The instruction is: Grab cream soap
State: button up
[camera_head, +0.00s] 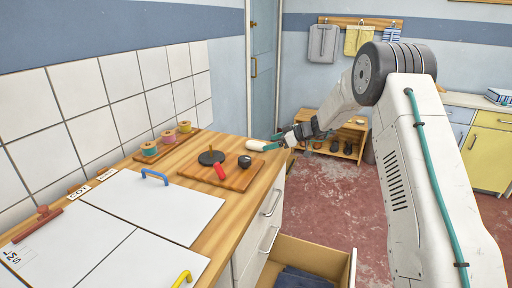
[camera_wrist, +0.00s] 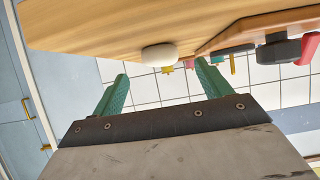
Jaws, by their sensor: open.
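The cream soap (camera_head: 257,145) is a small pale rounded bar at the far right corner of the wooden counter. In the wrist view the soap (camera_wrist: 160,54) shows at the counter's edge, just beyond and roughly midway between the two green fingertips. My gripper (camera_head: 276,140) reaches in from the right at the counter's end, close to the soap. In the wrist view my gripper (camera_wrist: 162,72) is open, with nothing between its fingers. Whether a finger touches the soap cannot be told.
A wooden board (camera_head: 234,178) with a dark disc, a red-handled item and a dark knob lies left of the soap. Thread spools (camera_head: 168,137) stand by the tiled wall. White panels (camera_head: 150,205) cover the near counter. An open drawer (camera_head: 318,262) juts out below.

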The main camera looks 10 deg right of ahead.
aim_at(263, 144)
jog(key=x, duration=0.5)
jog(key=shift+w+a+f, duration=0.1)
jog(key=shift+w+a, duration=0.1)
jog(key=shift+a, duration=0.15)
jog(key=c, duration=1.1)
